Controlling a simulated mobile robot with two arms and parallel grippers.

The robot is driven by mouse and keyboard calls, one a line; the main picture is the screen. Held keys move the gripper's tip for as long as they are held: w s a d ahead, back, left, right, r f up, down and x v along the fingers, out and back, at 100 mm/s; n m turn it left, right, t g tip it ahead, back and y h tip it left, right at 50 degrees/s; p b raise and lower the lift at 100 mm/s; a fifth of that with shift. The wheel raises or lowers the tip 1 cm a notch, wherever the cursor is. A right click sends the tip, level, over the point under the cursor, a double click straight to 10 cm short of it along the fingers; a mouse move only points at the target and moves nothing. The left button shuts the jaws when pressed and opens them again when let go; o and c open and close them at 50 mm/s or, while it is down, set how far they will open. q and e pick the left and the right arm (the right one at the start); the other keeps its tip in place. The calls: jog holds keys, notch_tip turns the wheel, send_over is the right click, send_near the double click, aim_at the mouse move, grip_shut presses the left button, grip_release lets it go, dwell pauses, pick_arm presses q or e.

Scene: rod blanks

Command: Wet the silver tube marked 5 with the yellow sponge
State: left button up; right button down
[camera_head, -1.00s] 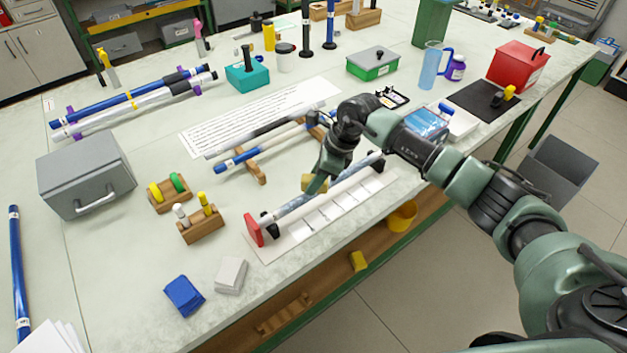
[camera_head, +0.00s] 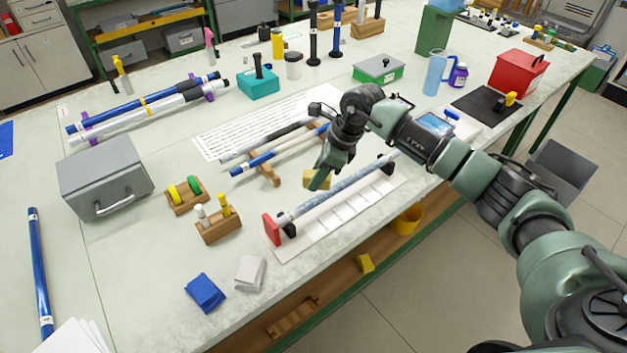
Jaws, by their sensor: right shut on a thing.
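The silver tube (camera_head: 345,188) lies across dark supports over a white strip marked off in sections, with a red block (camera_head: 271,229) at its near-left end. Its surface looks mottled grey-blue; I cannot read a number on it. My right gripper (camera_head: 318,181) is shut on the yellow sponge (camera_head: 311,178). The sponge is at the tube's back side, towards its left half; whether it touches the tube I cannot tell. The fingers partly cover the sponge. My left gripper is out of view.
A wooden rack with a blue-ended rod and a dark rod (camera_head: 268,142) stands just behind the tube. A yellow bucket (camera_head: 407,220) is below the table edge.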

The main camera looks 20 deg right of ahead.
jog(key=shift+a+r+p, duration=0.1)
jog(key=shift+r+p, duration=0.5)
jog(key=shift+r, duration=1)
